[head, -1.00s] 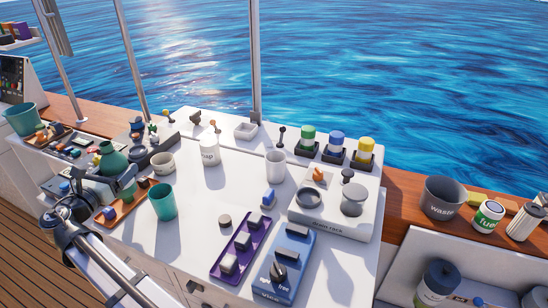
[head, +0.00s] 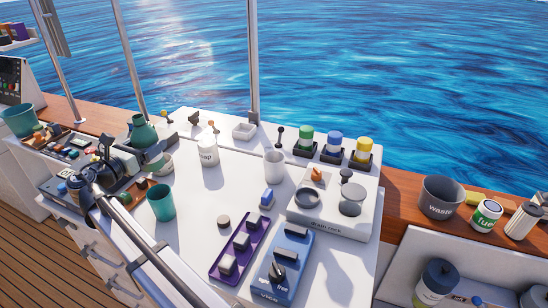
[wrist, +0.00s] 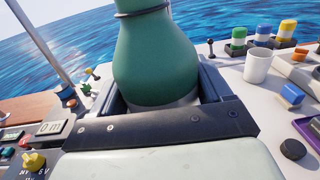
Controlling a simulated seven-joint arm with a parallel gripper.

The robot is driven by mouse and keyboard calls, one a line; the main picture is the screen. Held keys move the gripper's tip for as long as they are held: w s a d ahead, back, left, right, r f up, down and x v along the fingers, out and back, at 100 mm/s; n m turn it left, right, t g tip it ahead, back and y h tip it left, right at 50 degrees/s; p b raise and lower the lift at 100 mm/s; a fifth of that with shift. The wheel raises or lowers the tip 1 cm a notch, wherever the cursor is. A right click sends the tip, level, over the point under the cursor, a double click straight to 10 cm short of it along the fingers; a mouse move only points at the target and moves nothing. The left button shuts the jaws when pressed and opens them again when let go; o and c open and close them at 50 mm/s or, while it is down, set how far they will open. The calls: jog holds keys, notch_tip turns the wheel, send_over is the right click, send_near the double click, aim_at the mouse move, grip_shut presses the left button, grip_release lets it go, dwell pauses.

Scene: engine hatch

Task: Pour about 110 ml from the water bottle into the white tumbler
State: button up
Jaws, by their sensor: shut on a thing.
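The green water bottle (head: 143,132) is held up by my gripper (head: 133,157) above the left part of the counter, roughly upright. The wrist view shows its rounded green body (wrist: 155,60) between my two fingers (wrist: 163,95), with its neck cut off by the top edge. My gripper is shut on the bottle's lower part and hides its base. The white tumbler (head: 274,163) stands upright on the white counter, well to the right of the bottle. It also shows in the wrist view (wrist: 257,66). Its inside is too small to read.
Between bottle and tumbler stand a white soap cup (head: 208,153) and a teal cup (head: 161,202). A purple tray (head: 240,248) lies in front. Colour-capped jars (head: 335,145) line the back.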

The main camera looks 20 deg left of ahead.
jog(key=w+d+m+g+h, duration=0.3)
jog(key=w+d+m+h, duration=0.55)
jog(key=w+d, duration=1.2)
jog(key=shift+n+h, duration=0.55)
jog(key=shift+n, duration=0.4)
jog(key=f, duration=0.4)
jog(key=a+f, duration=0.1)
jog(key=f, duration=0.3)
jog(key=w+f, duration=0.1)
jog(key=f, duration=0.3)
jog(key=shift+a+f, duration=0.2)
jog(key=shift+a, duration=0.2)
jog(key=shift+r, duration=0.1)
